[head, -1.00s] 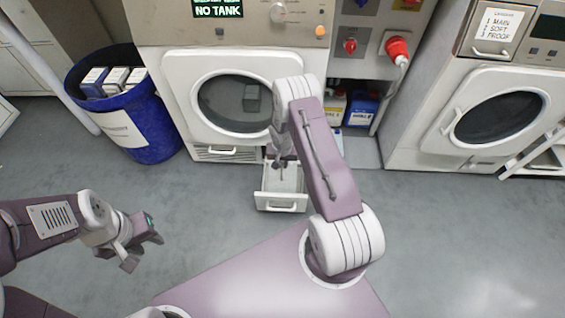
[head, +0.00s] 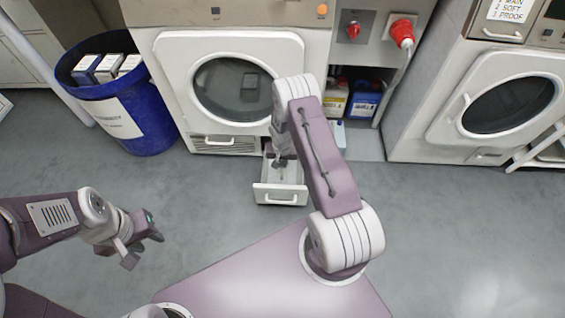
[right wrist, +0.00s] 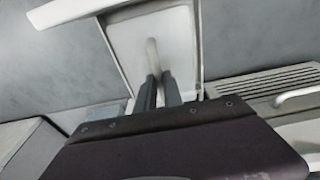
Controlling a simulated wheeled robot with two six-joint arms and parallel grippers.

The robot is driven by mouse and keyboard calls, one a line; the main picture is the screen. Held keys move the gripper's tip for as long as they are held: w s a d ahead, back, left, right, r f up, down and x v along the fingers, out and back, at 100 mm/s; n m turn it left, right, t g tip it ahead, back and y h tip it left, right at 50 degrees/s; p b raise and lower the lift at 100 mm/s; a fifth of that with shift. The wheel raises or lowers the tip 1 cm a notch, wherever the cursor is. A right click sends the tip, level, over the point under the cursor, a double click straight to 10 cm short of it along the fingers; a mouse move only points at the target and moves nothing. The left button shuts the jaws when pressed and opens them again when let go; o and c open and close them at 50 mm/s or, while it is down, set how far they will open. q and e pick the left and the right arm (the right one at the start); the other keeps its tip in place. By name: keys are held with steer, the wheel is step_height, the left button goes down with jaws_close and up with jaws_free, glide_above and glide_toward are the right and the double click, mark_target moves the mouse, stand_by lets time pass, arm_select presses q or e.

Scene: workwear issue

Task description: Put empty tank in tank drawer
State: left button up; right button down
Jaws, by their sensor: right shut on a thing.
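The tank drawer (head: 280,194) is pulled out at the foot of the white dryer, low over the floor. My right gripper (head: 279,164) reaches down into it from above, partly hidden by my arm. In the right wrist view its dark fingers (right wrist: 160,85) are closed on a pale upright bar (right wrist: 152,55). The bar stands over a white panel (right wrist: 180,40) framed by the drawer. This looks like the empty tank with its handle, but the tank's outline is hard to tell from the drawer. My left gripper (head: 143,246) is open and empty over the floor at left.
A blue bin (head: 145,125) with several boxed containers stands left of the dryer (head: 175,65). Another dryer (head: 430,110) is further right. The floor in front is clear.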

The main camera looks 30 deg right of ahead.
steer(key=shift+f, duration=0.3)
steer(key=c, duration=1.4)
jaws_free()
steer(key=shift+r, duration=0.15)
steer(key=r+p, duration=0.1)
steer(key=r, duration=0.1)
steer(key=r+p, duration=0.2)
steer(key=r, duration=0.1)
steer(key=s+r+p, duration=0.1)
steer(key=r+p, duration=0.1)
steer(key=r, duration=0.1)
steer(key=shift+a+r, duration=0.1)
steer(key=shift+a, duration=0.2)
steer(key=shift+s+r+p, duration=0.1)
steer(key=shift+r+p, duration=0.25)
